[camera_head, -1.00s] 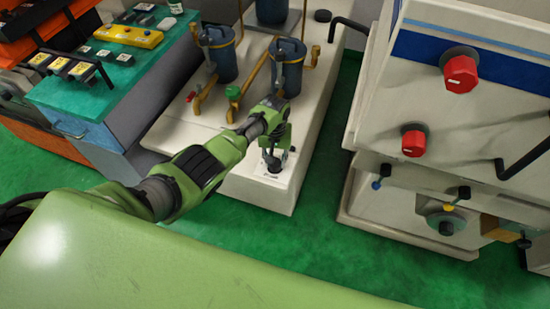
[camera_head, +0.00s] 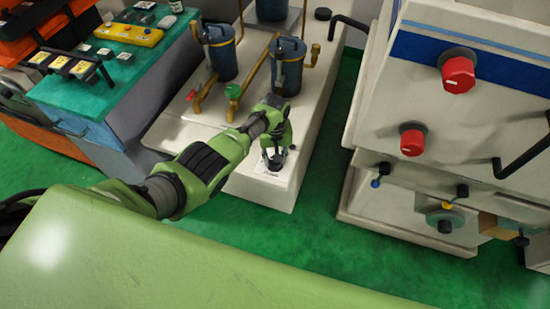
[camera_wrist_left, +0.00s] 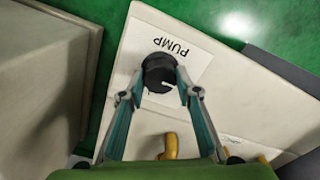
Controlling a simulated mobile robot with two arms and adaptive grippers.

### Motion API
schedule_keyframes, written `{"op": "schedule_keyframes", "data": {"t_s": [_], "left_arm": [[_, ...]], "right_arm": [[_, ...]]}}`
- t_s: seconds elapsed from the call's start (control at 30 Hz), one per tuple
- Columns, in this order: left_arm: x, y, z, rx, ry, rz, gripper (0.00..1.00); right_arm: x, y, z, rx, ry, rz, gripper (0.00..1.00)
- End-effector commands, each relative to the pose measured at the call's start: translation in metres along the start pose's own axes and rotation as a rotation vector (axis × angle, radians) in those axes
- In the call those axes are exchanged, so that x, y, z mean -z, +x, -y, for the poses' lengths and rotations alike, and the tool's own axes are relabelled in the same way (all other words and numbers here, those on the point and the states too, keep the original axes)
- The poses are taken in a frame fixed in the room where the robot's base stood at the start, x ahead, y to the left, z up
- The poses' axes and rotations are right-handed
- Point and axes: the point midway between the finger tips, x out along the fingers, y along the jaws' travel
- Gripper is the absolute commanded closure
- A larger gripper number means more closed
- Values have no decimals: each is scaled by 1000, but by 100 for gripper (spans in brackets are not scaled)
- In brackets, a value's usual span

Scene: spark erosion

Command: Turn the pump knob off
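The pump knob (camera_wrist_left: 159,70) is a round black knob with a white mark, on a white label (camera_wrist_left: 182,50) reading PUMP. In the head view the label (camera_head: 268,174) lies at the near end of a cream machine base (camera_head: 255,189). My left gripper (camera_head: 275,161) comes down over the knob from above. In the left wrist view, the left gripper (camera_wrist_left: 160,76) has one finger on each side of the knob, and both tips appear to touch it. The fingers hide parts of the knob's sides. My right gripper is not in view.
Blue filter canisters (camera_head: 287,68) with brass pipes, a green valve handle (camera_head: 233,91) and a red valve handle (camera_head: 190,96) stand behind the gripper. A cream machine with red knobs (camera_head: 458,75) is at the right. Green floor (camera_head: 320,150) lies between.

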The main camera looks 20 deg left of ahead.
Motion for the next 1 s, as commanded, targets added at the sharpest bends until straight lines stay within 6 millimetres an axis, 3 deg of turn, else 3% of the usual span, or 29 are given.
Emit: {"op": "schedule_keyframes", "data": {"t_s": [0.07, 0.57, 0.77, 1.0], "left_arm": [[0, 0, 0, -1, -1, 0, 53], [1, -8, 0, -2, 1, -2, 53], [1, -30, 0, -3, 0, -3, 53], [1, -76, -1, -4, 0, -3, 53]], "right_arm": [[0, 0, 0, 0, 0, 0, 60], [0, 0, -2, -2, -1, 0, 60], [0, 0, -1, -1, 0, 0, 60], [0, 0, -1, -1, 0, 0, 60]]}}
